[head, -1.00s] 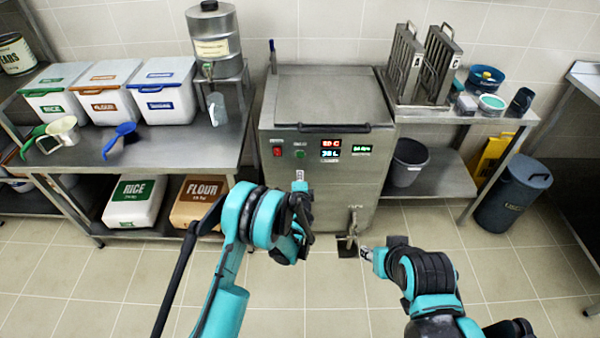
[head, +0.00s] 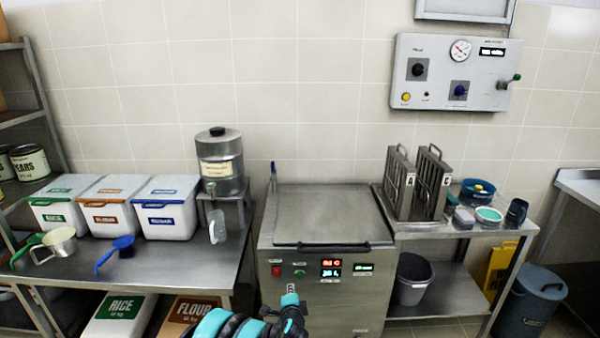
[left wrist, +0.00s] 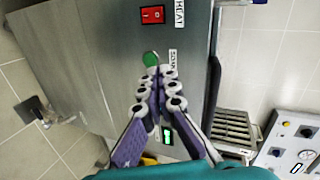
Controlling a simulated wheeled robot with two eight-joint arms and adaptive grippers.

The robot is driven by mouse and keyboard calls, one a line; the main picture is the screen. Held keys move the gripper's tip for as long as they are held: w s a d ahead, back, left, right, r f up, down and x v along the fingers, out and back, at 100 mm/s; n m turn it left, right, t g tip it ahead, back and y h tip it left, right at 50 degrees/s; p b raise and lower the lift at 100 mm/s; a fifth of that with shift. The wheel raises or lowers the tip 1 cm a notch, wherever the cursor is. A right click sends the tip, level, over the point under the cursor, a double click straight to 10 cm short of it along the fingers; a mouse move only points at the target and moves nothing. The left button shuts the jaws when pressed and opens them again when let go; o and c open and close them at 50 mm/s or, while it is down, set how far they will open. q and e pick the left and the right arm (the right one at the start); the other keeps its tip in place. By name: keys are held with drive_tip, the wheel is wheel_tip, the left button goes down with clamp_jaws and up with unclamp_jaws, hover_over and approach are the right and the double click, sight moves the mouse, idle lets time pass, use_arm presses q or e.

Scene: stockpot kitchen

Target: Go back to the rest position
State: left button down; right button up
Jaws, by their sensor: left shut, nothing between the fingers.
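My left gripper (head: 291,293) shows at the bottom middle of the head view, in front of the steel stockpot machine (head: 335,218). Its fingers are together with nothing between them. In the left wrist view the shut fingers (left wrist: 161,76) lie over the machine's front, close below the green button (left wrist: 150,58) in the picture. I cannot tell whether the fingertips touch the panel. The green button also shows in the head view (head: 299,274), just above the gripper. My right gripper is out of view.
A steel table (head: 226,262) with ingredient bins (head: 166,212) and a dispenser (head: 221,165) stands left. A side table (head: 450,228) with two racks stands right, a grey bucket (head: 413,281) on its lower shelf. A control panel (head: 455,73) hangs on the wall.

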use_arm(q)
drive_tip(key=s+a+r+n+g, duration=0.3)
drive_tip(key=s+a+r+n, duration=0.5)
drive_tip(key=s+a+r, duration=0.55)
drive_tip(key=s+a+n+g, duration=0.1)
drive_tip(key=s+n+g, duration=0.2)
drive_tip(key=s, duration=2.3)
drive_tip(key=n, duration=0.5)
drive_tip(key=shift+s+a+r+g+h, duration=0.15)
drive_tip(key=shift+s+r+g+h, duration=0.2)
drive_tip(key=shift+s+g+h, duration=0.05)
idle(3.1)
